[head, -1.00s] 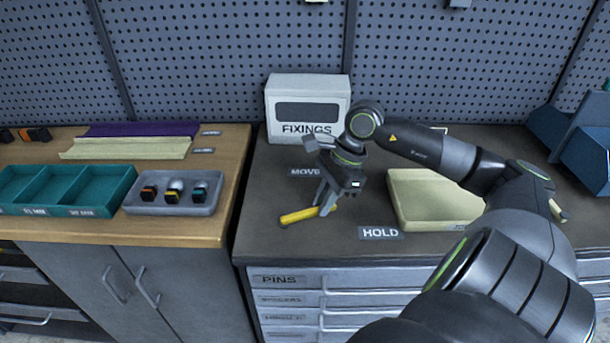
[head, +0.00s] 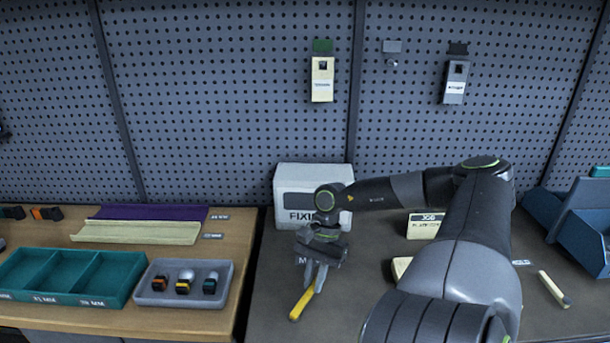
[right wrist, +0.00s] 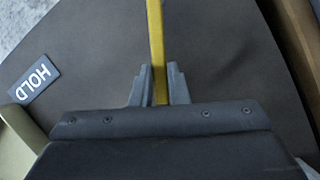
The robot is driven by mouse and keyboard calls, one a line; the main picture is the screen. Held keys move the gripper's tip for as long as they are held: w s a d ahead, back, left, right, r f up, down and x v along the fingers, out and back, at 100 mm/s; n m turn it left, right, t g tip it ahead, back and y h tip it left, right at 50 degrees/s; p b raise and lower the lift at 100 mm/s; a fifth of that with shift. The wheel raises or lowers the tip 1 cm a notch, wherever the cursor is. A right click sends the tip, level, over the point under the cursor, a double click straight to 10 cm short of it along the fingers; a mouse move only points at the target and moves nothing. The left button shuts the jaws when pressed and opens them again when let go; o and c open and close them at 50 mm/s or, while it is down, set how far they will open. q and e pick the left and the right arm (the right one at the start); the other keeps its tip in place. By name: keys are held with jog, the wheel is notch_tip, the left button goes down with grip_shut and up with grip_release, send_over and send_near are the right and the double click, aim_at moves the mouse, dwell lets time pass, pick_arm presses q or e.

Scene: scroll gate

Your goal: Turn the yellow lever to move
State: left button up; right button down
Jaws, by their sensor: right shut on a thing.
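The yellow lever (head: 301,304) lies low over the dark bench top, slanting from lower left to upper right in the head view. My right gripper (head: 316,279) is shut on the yellow lever from above. In the right wrist view the lever (right wrist: 157,50) runs straight up between the two fingers of the gripper (right wrist: 159,82). The MOVE label (head: 300,261) is mostly hidden behind my gripper. The lever's pivot cannot be made out. My left gripper is not in view.
A white FIXINGS box (head: 290,180) stands just behind my right gripper. Blue bins (head: 590,225) stand at the right. A wooden bench with a teal tray (head: 60,275) and a grey tray (head: 153,295) is at the left.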

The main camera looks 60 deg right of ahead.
jog(key=shift+w+f+n+g+b, duration=0.15)
jog(key=shift+w+n+g+b, duration=0.15)
jog(key=shift+w+n+b, duration=0.65)
jog(key=shift+s+a+b, duration=0.1)
jog(key=shift+b, duration=0.6)
jog(key=shift+r, duration=0.2)
jog(key=c, duration=1.4)
grip_release()
jog(key=p+v, duration=0.8)
jog(key=v, duration=0.9)
jog(key=shift+w+r, duration=0.2)
jog(key=shift+w, duration=0.1)
